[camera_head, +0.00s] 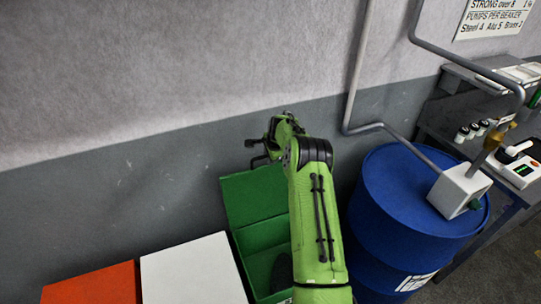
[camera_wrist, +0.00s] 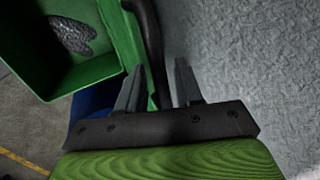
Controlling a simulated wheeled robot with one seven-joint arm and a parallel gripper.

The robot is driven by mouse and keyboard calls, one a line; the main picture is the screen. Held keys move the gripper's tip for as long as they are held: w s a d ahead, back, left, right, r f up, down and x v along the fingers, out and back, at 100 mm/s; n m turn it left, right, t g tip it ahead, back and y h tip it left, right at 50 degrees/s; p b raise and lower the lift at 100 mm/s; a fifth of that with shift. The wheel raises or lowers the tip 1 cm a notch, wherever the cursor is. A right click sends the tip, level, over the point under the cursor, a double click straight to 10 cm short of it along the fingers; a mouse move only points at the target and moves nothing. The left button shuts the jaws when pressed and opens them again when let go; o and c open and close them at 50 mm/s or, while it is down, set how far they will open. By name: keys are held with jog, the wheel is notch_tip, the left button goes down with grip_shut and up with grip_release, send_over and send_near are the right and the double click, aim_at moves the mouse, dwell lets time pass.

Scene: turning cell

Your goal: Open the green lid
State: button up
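The green lid (camera_head: 252,195) stands raised at the back of the green bin (camera_head: 235,262), close to the wall. The bin is open, and a dark grey thing lies inside it (camera_wrist: 72,36). In the wrist view the lid (camera_wrist: 122,40) shows edge-on with its black bar handle (camera_wrist: 150,38). My gripper (camera_head: 252,153) is at the top of the raised lid. In the wrist view my gripper (camera_wrist: 158,80) has its fingers apart, with the handle's lower end between them. A gap shows on the right finger's side. My arm hides part of the bin's right side.
A white lid (camera_head: 192,272) and a red-orange lid (camera_head: 95,286) lie flat left of the bin. A blue drum (camera_head: 385,225) with a white box (camera_head: 458,190) on top stands close on the right. A workbench (camera_head: 450,118) is beyond it. The wall is just behind.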

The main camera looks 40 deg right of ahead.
jog(key=b+v, duration=0.1)
jog(key=v, duration=1.4)
jog(key=shift+s+r, duration=0.2)
jog(key=shift+f, duration=0.1)
